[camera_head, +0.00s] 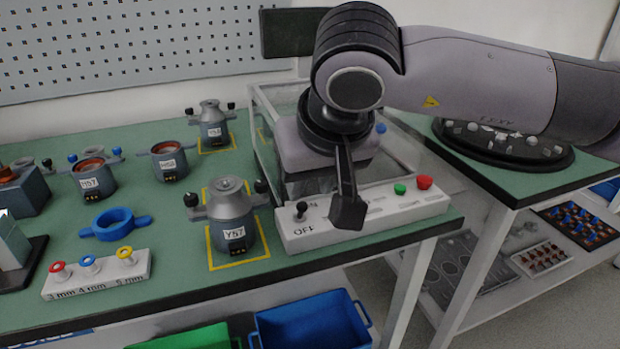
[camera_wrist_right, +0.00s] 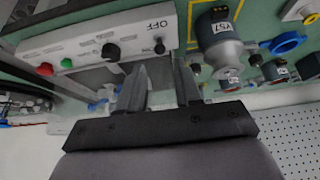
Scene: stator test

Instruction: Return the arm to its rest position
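My right arm (camera_head: 480,80) reaches in from the right in the head view and bends down over the test station. Its gripper (camera_head: 347,208) points down in front of the white control panel (camera_head: 400,207), hiding part of it. I cannot tell whether it touches the panel. In the wrist view the two fingers of the right gripper (camera_wrist_right: 160,78) stand apart with nothing between them. The panel (camera_wrist_right: 130,35) lies beyond them, with its OFF label, black knobs and green and red buttons. My left gripper is not in view.
A stator marked Y57 (camera_head: 232,222) stands in a yellow square left of the panel. Several other stators, a blue ring (camera_head: 115,224) and a gauge block (camera_head: 97,275) lie further left. A clear-walled enclosure (camera_head: 270,130) is behind the gripper. A blue bin (camera_head: 312,325) sits below the table edge.

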